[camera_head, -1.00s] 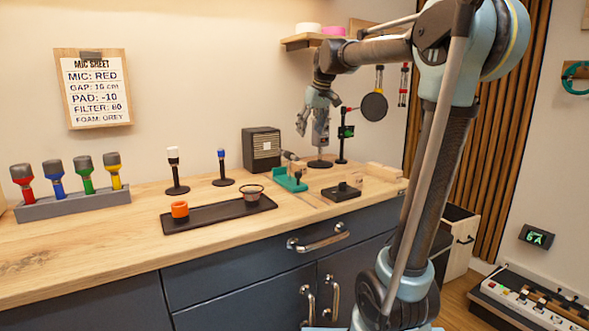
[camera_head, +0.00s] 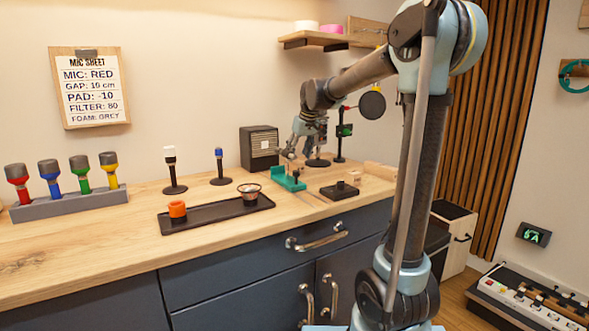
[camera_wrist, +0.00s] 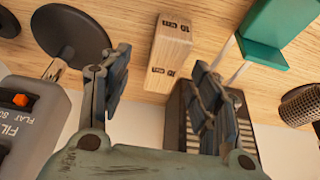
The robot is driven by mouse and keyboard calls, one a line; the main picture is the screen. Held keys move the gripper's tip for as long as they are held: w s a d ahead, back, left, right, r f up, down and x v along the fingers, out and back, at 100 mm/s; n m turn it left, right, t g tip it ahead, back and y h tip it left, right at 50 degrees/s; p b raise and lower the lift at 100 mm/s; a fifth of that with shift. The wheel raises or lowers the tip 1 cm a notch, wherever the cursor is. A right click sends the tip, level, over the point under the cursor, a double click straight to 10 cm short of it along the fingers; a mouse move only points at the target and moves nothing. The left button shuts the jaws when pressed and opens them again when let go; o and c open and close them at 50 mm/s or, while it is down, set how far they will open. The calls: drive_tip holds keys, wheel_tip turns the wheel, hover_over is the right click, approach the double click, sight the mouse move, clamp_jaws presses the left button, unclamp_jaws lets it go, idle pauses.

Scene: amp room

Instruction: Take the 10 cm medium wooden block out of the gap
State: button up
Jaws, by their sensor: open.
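In the wrist view the wooden block (camera_wrist: 170,52), with small dark "10" labels on its end, stands beyond my open fingers, roughly between their tips. My gripper (camera_wrist: 160,68) is empty; I cannot tell how far the block is from the fingers. In the head view my gripper (camera_head: 291,150) hangs low at the back of the worktop, beside the amp (camera_head: 261,146) and above the teal stand (camera_head: 287,179). The block is hard to make out there, near or behind the gripper. The teal stand (camera_wrist: 268,35) and a microphone's mesh head (camera_wrist: 300,104) also show in the wrist view.
A dark round base (camera_wrist: 70,38) and a grey filter box (camera_wrist: 30,118) lie left of the fingers in the wrist view. The amp's slatted front (camera_wrist: 178,125) is close below. A black tray (camera_head: 215,213) is forward; the worktop's left front is clear.

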sight(294, 162)
drive_tip(key=x, duration=0.4)
drive_tip(key=shift+a, duration=0.4)
drive_tip(key=shift+w+a+f, duration=0.1)
drive_tip(key=shift+w+f, duration=0.05)
drive_tip(key=shift+f, duration=0.25)
drive_tip(key=shift+f, duration=0.15)
drive_tip(key=shift+c, duration=0.6)
drive_tip(key=c, duration=1.2)
drive_tip(key=shift+o, duration=0.2)
